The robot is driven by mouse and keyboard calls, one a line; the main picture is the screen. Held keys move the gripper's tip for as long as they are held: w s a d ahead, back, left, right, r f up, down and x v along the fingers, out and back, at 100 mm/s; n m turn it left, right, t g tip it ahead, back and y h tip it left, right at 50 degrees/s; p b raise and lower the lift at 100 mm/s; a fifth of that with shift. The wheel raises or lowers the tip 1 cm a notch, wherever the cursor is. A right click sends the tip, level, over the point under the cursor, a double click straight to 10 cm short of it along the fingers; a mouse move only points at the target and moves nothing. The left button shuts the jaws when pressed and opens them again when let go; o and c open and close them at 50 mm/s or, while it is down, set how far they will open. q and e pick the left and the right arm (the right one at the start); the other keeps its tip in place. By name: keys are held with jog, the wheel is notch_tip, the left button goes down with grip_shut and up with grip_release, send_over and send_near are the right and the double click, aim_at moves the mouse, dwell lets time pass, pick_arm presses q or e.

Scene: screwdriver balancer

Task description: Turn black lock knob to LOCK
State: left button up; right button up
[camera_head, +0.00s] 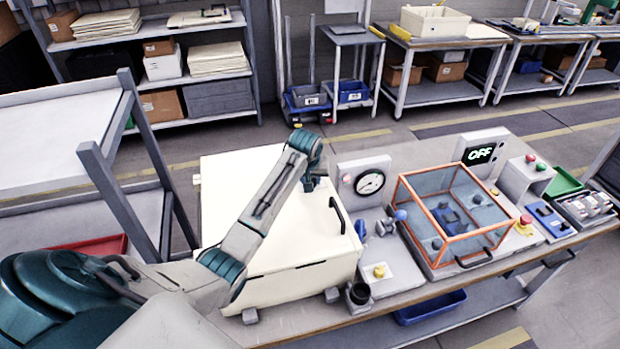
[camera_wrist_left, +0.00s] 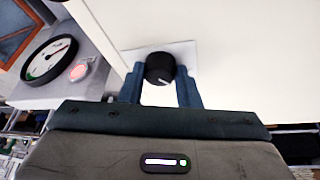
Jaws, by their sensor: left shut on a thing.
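The black lock knob (camera_wrist_left: 160,68) is round with a pale pointer line and sits on a light plate (camera_wrist_left: 185,52) on a white surface. The fingers of my left gripper (camera_wrist_left: 160,88) are on either side of it, shut on it. No LOCK lettering is readable in the left wrist view. In the head view my left gripper (camera_head: 312,183) reaches down at the upper right of the cream box (camera_head: 290,245), and the knob is hidden there. My right gripper is not in view.
A dial gauge (camera_head: 370,182) stands just right of the box, and it also shows in the left wrist view (camera_wrist_left: 49,58). The box has a black handle (camera_head: 337,215). An orange-framed clear case (camera_head: 455,212) and an OFF display (camera_head: 480,153) are further right on the bench.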

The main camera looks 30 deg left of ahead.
pick_arm(q)
jog(key=shift+w+r+n+y, duration=0.1)
jog(key=shift+n+y, duration=0.2)
jog(key=shift+n, duration=0.5)
jog(key=o, duration=1)
jog(key=shift+d, duration=0.1)
jog(key=shift+c, duration=0.2)
jog(key=shift+r, duration=0.25)
jog(key=b+v, duration=0.4)
jog(key=v, duration=0.6)
